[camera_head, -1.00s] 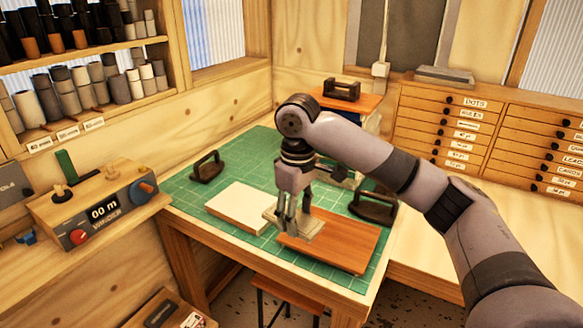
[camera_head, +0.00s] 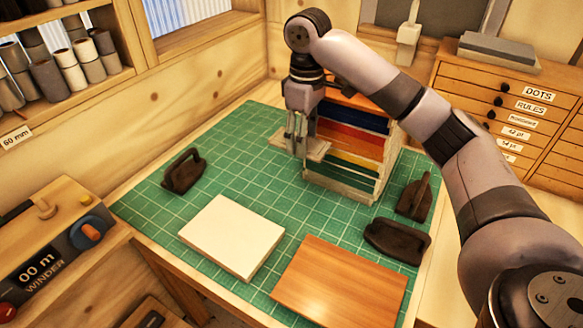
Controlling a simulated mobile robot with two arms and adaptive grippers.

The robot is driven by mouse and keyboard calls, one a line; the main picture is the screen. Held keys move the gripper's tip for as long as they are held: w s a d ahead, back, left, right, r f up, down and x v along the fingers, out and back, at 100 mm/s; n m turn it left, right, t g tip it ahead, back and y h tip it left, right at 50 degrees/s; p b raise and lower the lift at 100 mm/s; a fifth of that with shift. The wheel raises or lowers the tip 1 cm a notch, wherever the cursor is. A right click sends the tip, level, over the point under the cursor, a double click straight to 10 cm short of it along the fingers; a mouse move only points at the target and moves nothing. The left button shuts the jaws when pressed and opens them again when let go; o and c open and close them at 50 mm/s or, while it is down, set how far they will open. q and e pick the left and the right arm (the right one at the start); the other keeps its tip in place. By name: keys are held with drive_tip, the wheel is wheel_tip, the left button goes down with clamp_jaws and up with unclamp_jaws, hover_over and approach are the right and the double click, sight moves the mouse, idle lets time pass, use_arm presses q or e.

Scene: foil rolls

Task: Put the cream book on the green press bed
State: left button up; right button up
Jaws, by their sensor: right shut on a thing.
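A thick cream block (camera_head: 232,237), shaped like a closed book, lies flat on the green gridded surface (camera_head: 236,160), left of the wooden board. My right gripper (camera_head: 300,135) points down beside the left side of a stack of coloured books. It is shut on a small flat pale slab (camera_head: 318,149). I cannot tell whether the slab is a book or whether it touches the stack. The fingers cover part of the slab. My left gripper is not in view.
A brown wooden board (camera_head: 340,285) lies at the front right. Dark handled irons stand at the left (camera_head: 184,172) and right (camera_head: 398,240). The coloured stack (camera_head: 350,140) stands at the back. A winder (camera_head: 60,240) is at left. Green surface between cream block and stack is clear.

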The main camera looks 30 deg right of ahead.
drive_tip(key=shift+f, duration=0.3)
drive_tip(key=f, duration=0.1)
drive_tip(key=s+a+f+p, duration=0.1)
drive_tip(key=f, duration=0.1)
drive_tip(key=shift+s, duration=0.2)
wheel_tip(320, 180, down, 4)
drive_tip(key=p, duration=0.2)
approach(301, 208)
drive_tip(key=shift+s, duration=0.15)
wheel_tip(301, 208, down, 3)
drive_tip(key=shift+r, duration=0.2)
wheel_tip(301, 208, down, 3)
drive_tip(key=shift+f+p, duration=0.25)
drive_tip(key=shift+p, duration=0.1)
drive_tip(key=shift+f, duration=0.3)
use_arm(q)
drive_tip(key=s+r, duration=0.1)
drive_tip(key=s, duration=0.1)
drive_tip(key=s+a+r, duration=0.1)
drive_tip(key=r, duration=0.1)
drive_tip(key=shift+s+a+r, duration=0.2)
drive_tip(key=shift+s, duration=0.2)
